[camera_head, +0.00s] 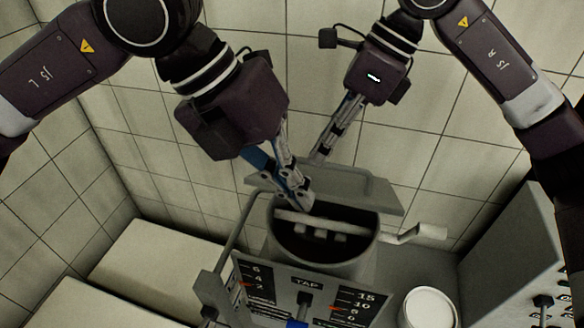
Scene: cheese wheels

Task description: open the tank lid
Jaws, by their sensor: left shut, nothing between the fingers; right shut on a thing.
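The grey tank (318,268) stands in the lower middle, its round mouth partly uncovered and dark inside. A pale bar with several small blocks (320,232) crosses the mouth. The grey lid (372,192) is raised at the back of the mouth, tilted, with a handle bar along its far side. My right gripper (318,157) is shut at the left part of the lid's handle; the exact contact is small and partly hidden. My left gripper (300,202) is shut and empty, its tips over the back left of the mouth, in front of the lid.
A white crank handle (428,231) sticks out right of the tank. A control panel (305,285) with scales and a tap label is in front. A white round container (428,308) stands lower right, beside a grey cabinet (515,265). Pale blocks (160,265) fill the left. Tiled walls close the back.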

